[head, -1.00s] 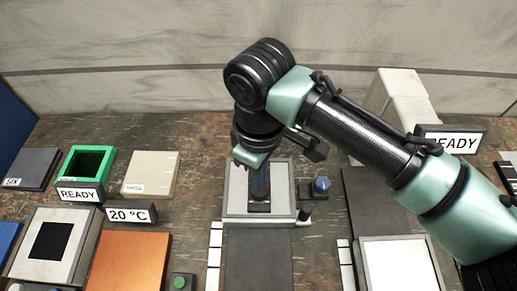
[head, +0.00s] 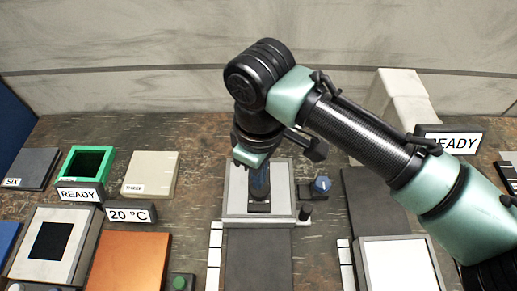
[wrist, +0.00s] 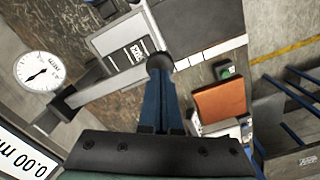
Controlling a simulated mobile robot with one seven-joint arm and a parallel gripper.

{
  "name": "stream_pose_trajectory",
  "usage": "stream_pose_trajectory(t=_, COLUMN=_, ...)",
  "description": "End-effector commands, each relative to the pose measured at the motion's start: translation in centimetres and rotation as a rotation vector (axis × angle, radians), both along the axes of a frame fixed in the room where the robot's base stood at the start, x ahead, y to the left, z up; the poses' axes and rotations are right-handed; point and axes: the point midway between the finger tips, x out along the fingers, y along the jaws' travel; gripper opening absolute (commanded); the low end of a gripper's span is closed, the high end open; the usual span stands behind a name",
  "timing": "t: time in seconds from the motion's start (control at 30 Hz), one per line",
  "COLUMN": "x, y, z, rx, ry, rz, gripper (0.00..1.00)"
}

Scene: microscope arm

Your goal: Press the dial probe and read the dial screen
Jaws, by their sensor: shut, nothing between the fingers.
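My gripper (head: 259,192) points down over a light grey square plate (head: 283,208) with a dark block (head: 259,207) on it. Its blue fingers are shut and empty; they also show in the wrist view (wrist: 159,68). A dark round piece shows at the fingertips there; I cannot tell if it is the probe or if the tips touch it. A round white dial (wrist: 38,70) with a black needle stands at the left of the wrist view. Below it a white screen (wrist: 22,158) reads "0.00 m", cut off by the frame edge.
A blue knob (head: 322,184) and a small black lever (head: 304,213) sit right of the plate. A dark flat panel (head: 257,258) lies in front. A green box (head: 87,165), READY sign (head: 75,195) and orange block (head: 130,262) are to the left.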

Motion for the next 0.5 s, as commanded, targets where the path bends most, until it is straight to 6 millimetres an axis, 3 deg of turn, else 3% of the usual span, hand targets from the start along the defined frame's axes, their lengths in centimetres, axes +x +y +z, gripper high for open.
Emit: stream_pose_trajectory(t=0.5, x=0.0, y=0.0, z=-1.4, rx=0.001, ry=0.002, rz=0.000, gripper=0.00)
